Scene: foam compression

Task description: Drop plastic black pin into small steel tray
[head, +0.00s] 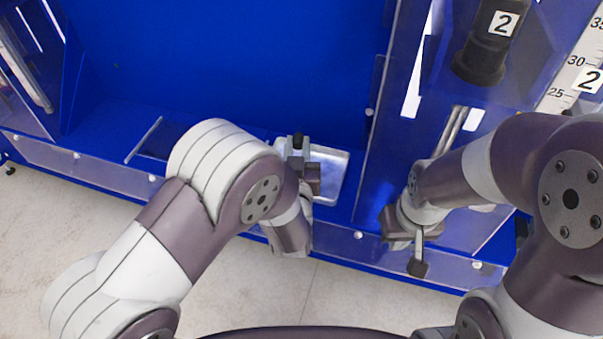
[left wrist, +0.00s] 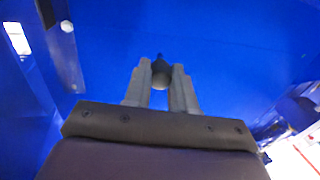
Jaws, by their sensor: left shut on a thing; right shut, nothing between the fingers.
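The small steel tray (head: 332,172) is a shiny rectangular dish on the blue surface in the middle of the head view. My left gripper (head: 298,148) covers its left part. The left gripper is shut on the black plastic pin (head: 298,138), whose dark tip shows at the fingertips. In the left wrist view, the pin (left wrist: 160,72) sits between the two grey fingers of the left gripper (left wrist: 160,82). The height of the pin above the tray is hard to tell. My right gripper (head: 418,262) is shut and empty, pointing down near the front edge at right.
A rectangular opening (head: 160,140) lies in the blue surface to the left. A clear panel (head: 385,130) stands right of the tray. A dark cylinder labelled 2 (head: 488,45) and a numbered scale (head: 570,75) are at the upper right. The blue area behind the tray is clear.

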